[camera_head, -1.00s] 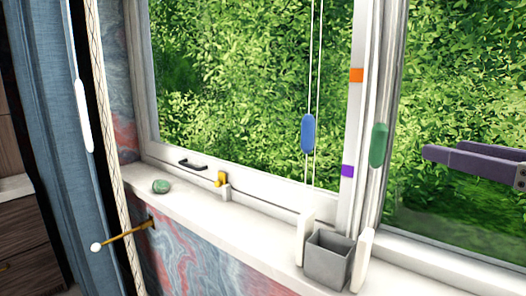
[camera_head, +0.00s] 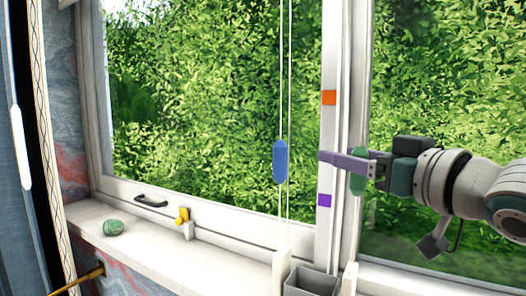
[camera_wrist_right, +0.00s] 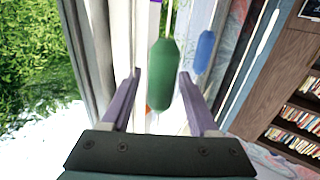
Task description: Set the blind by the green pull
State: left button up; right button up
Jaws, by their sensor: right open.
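The green pull (camera_head: 358,183) hangs on its cord in front of the window's right frame post. In the head view my right gripper (camera_head: 345,160) reaches it from the right, and a purple finger crosses in front of part of the pull. In the right wrist view the green pull (camera_wrist_right: 162,75) stands between the two open purple fingers of my right gripper (camera_wrist_right: 160,75), with a gap on each side. The blue pull (camera_head: 280,162) hangs to the left on its own cord and also shows in the right wrist view (camera_wrist_right: 204,52). My left gripper is not in view.
An orange marker (camera_head: 329,97) and a purple marker (camera_head: 324,200) sit on the frame post. A grey box (camera_head: 312,282) stands on the sill below. A green stone (camera_head: 113,227) and a yellow latch (camera_head: 182,215) are further left.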

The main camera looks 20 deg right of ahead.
jog(key=shift+w, duration=0.5)
grip_shut()
jog(key=shift+a, duration=0.1)
dwell(1.1)
